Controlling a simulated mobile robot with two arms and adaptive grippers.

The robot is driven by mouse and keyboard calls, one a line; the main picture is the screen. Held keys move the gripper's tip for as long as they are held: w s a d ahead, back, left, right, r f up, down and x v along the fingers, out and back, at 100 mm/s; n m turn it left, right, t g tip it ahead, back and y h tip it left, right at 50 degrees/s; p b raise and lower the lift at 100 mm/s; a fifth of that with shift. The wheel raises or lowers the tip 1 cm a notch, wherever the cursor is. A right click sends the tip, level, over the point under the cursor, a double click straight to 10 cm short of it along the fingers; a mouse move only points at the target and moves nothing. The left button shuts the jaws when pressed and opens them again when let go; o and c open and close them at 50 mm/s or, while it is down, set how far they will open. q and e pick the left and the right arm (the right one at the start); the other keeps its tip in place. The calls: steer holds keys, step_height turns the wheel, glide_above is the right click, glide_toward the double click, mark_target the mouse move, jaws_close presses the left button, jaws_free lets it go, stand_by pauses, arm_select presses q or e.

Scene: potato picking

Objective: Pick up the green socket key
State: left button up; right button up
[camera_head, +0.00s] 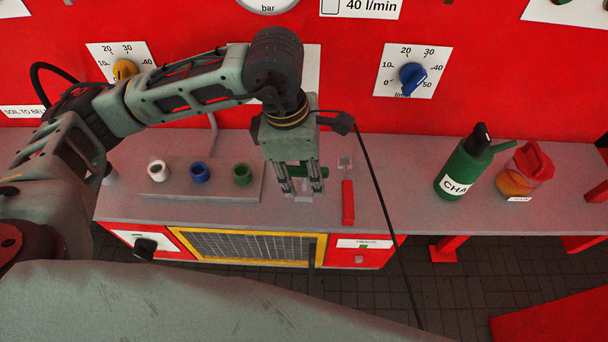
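A short green cylinder with a dark hollow top (242,174) stands at the right of a row on a low grey plate; it looks like the green socket key. My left gripper (302,189) points down over the bench, to the right of this cylinder and apart from it. Its two fingers are spread. A green bar-like piece (322,172) shows behind and between the fingers, partly hidden; I cannot tell whether they touch it. My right gripper is not in view.
A white cylinder (158,170) and a blue cylinder (199,172) share the grey plate (220,190). A red bar (348,202) lies right of the gripper. A black cable hangs beside it. A green bottle (462,168) and an orange-red jug (522,172) stand farther right. The red panel rises behind.

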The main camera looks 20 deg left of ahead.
arm_select(q)
steer(key=shift+c, duration=0.5)
steer(key=shift+w, duration=0.1)
jaws_close()
